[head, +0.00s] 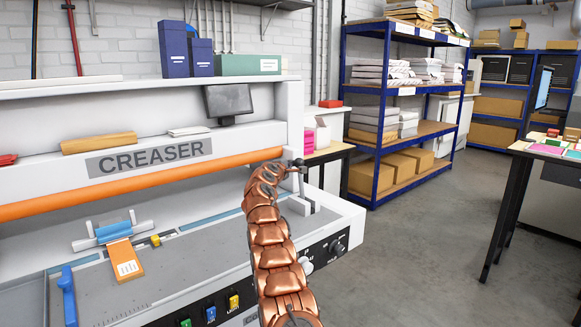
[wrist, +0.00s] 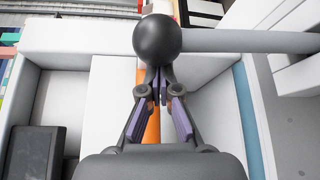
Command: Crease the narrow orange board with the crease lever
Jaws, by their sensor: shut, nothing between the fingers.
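The narrow orange board (head: 127,266) lies flat on the creaser's grey bed in the head view. Its far end is at a blue and white guide (head: 115,231), and a white label is on its near end. The crease lever's dark ball knob (head: 298,163) is at the machine's right end. In the wrist view, the knob (wrist: 158,40) is large, with its grey rod (wrist: 245,41) running right. My gripper (wrist: 160,92) is shut and empty, its purple-padded fingertips just below the knob in the picture. I cannot tell whether they touch it. In the head view, my copper arm partly hides the gripper.
The creaser's long orange bar (head: 120,185) spans above the bed. A blue handle (head: 68,297) is at front left. Shelving (head: 375,125) stands behind; the floor (head: 420,250) at right is clear.

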